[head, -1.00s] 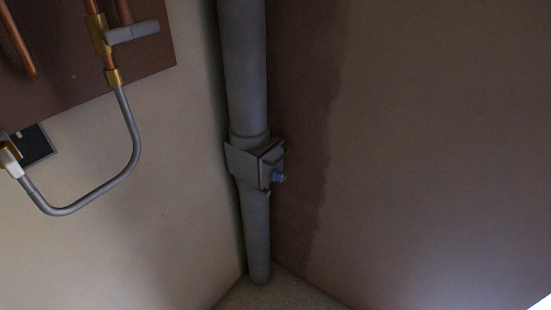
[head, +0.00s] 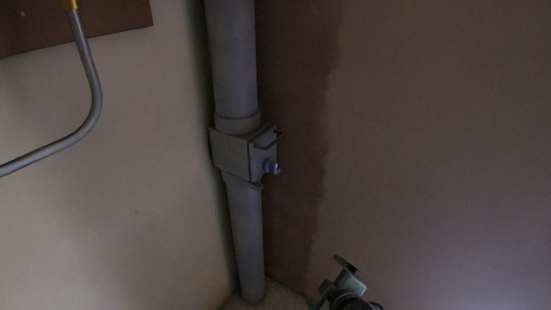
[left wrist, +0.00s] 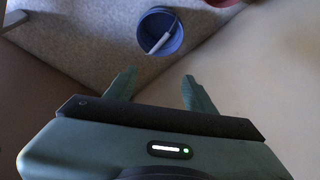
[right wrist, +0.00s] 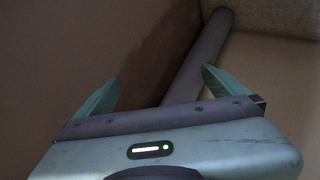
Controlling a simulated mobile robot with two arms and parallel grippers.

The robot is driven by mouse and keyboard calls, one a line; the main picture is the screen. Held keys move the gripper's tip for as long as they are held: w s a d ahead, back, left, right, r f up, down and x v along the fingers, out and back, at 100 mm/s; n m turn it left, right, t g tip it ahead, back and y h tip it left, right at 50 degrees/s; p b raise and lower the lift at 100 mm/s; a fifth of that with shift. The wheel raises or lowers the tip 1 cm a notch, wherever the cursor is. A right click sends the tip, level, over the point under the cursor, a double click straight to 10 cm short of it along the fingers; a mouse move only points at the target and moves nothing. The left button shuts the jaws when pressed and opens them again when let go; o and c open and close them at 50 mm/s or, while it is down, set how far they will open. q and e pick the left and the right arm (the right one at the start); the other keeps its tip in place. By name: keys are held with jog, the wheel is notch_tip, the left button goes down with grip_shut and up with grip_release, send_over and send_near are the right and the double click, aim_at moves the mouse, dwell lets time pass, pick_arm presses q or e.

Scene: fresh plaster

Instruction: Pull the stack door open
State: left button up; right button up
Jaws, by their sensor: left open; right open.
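The grey stack pipe (head: 235,70) runs down the corner where two walls meet. A grey boxy fitting (head: 230,153) sits around it, with the stack door (head: 263,146) on its right side.
A bent grey pipe (head: 92,80) hangs at the left below a brown board (head: 110,15). In the left wrist view a blue bucket (left wrist: 171,40) holding a pale stick stands on the floor, near a red object (left wrist: 222,2). The space right of the fitting is clear.

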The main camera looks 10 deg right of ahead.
jog(key=w+r+n+t, duration=0.3)
jog(key=w+r+n, duration=0.1)
jog(key=w+r, duration=0.3)
jog(key=n+t+y, duration=0.4)
jog(key=n+y, duration=0.6)
jog(key=n, duration=1)
send_near(276, 140)
jog(key=w+a+f, duration=0.2)
notch_tip(276, 140, up, 3)
jog(key=w+d+n+g+y, duration=0.25)
jog(key=n+g+y, duration=0.2)
jog(key=n, duration=0.75)
jog(key=shift+h, duration=0.45)
jog(key=x, duration=0.5)
jog(key=shift+s+a, duration=0.1)
jog(key=shift+a, duration=0.2)
pick_arm(q)
jog(key=shift+r, duration=0.15)
pick_arm(e)
jog(key=shift+w+a, duration=0.5)
jog(key=shift+w, duration=0.05)
jog(key=c, duration=1.8)
pick_arm(q)
jog(key=shift+s, duration=0.1)
